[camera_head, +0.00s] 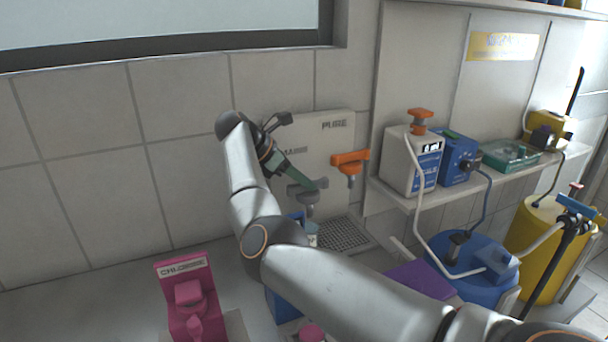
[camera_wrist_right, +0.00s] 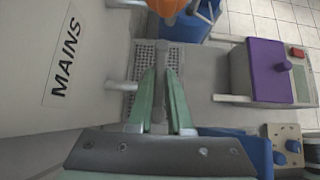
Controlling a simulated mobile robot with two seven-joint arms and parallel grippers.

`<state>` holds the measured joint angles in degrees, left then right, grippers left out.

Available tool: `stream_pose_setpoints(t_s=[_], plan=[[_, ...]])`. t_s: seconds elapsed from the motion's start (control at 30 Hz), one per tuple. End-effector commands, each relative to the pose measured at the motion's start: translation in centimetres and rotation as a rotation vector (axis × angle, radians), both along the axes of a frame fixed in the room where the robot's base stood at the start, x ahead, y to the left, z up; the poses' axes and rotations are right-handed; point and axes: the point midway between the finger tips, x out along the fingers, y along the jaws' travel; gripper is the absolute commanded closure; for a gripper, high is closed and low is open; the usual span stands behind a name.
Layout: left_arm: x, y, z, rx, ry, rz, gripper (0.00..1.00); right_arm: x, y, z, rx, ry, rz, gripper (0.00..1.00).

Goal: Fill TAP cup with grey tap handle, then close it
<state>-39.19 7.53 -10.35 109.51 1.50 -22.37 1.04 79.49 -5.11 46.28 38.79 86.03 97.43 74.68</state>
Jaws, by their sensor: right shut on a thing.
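The grey tap handle (camera_head: 308,197) sticks out from the pale wall panel, left of an orange tap handle (camera_head: 350,160). My right gripper (camera_head: 316,183) reaches it from the upper left, its green fingers shut on the grey handle. In the right wrist view the green fingers (camera_wrist_right: 163,98) close around a grey piece over the drip grating, beside the MAINS label. A small pale cup-like object (camera_head: 312,238) shows under the grey tap, partly hidden by my arm; I cannot read a label or tell its fill. My left gripper is not in view.
The drip grating (camera_head: 343,234) lies below the taps. A pink stand (camera_head: 188,298) is at the lower left. A shelf at right holds a white and a blue device (camera_head: 455,158). Blue and yellow (camera_head: 540,240) drums stand below. A purple-topped unit (camera_wrist_right: 262,68) lies right of the grating.

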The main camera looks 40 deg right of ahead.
Motion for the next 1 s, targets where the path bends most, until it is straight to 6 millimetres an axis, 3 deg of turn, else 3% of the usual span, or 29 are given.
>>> stream_pose_setpoints(t_s=[0.4, 1.0], plan=[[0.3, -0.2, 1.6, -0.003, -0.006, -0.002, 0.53, 0.1, -0.1, 0.2, 0.002, -0.001, -0.093, 1.0], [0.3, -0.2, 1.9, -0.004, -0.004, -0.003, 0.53, 0.1, -0.1, 0.0, 0.0, -0.003, -0.123, 1.0]])
